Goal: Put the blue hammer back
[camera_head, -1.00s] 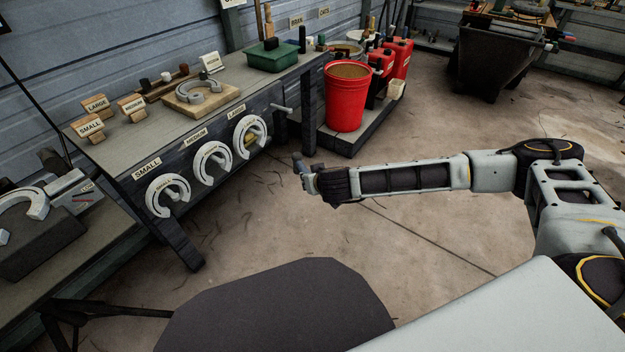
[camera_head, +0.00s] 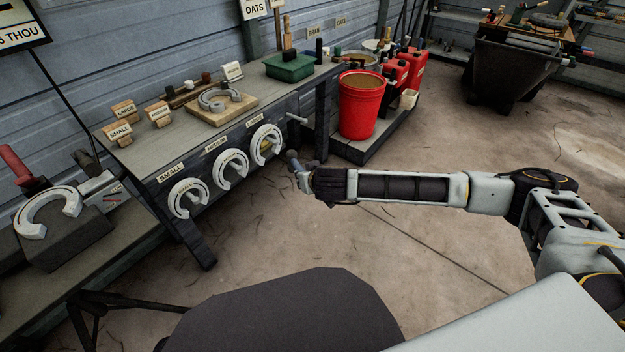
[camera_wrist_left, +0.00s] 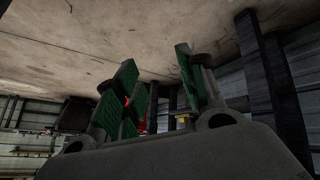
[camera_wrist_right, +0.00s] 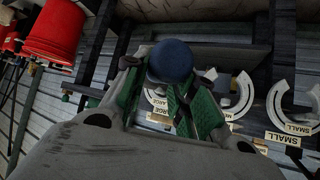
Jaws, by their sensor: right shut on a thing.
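The blue hammer shows in the right wrist view as a dark blue rounded end (camera_wrist_right: 172,60) between the green-padded fingers. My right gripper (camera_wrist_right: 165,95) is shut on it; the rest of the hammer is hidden. In the head view my right gripper (camera_head: 299,172) is held out over the floor, in front of the bench, with a small blue-grey end (camera_head: 291,155) at its tip. My left gripper (camera_wrist_left: 160,85) shows only in the left wrist view, with its green-padded fingers apart and nothing seen between them.
A workbench (camera_head: 150,150) with horseshoe gauges (camera_head: 188,199) stands at left. An anvil-like block with a horseshoe (camera_head: 48,212) stands at far left. A red bucket (camera_head: 360,108) and red cans (camera_head: 412,66) are behind the gripper. A dark bin (camera_head: 508,70) stands at back right. Floor at right is clear.

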